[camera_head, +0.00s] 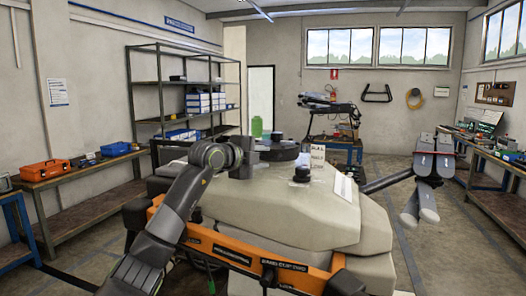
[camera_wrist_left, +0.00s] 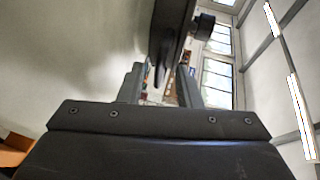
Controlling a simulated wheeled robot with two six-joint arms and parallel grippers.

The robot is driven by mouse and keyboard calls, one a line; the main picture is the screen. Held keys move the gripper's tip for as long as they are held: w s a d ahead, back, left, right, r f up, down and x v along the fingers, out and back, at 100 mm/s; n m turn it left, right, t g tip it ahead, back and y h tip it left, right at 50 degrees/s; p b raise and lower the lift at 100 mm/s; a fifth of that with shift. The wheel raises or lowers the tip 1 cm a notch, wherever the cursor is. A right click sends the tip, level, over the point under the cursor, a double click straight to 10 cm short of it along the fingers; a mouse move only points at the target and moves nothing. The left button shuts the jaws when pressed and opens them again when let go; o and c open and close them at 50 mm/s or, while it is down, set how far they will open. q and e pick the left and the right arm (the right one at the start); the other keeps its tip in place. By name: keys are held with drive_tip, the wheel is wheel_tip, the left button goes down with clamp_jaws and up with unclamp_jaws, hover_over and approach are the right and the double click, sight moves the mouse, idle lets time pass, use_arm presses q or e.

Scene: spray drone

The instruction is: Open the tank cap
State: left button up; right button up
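The drone's big cream tank (camera_head: 290,205) fills the middle of the head view, with a wide black tank cap (camera_head: 279,150) on top. My left gripper (camera_head: 252,155) is at the left side of this cap, roughly level with it. In the left wrist view its two fingers (camera_wrist_left: 161,85) stand apart. The dark cap (camera_wrist_left: 171,35) lies ahead of and partly between the fingertips; I cannot tell whether they touch it. The cream tank surface (camera_wrist_left: 70,50) is on the left there. My right gripper is not in view.
A smaller black knob (camera_head: 302,173) sits on the tank in front of the cap. An orange frame bar (camera_head: 235,255) crosses the tank's front. A folded drone arm (camera_head: 432,165) sticks out to the right. A green bottle (camera_head: 257,127) shows behind the tank. Benches line both walls.

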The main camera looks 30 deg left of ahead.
use_arm(q)
drive_tip(key=shift+w+d+f, duration=0.1)
drive_tip(key=shift+w+f, duration=0.05)
drive_tip(key=shift+w, duration=0.25)
clamp_jaws()
drive_tip(key=shift+s, duration=0.1)
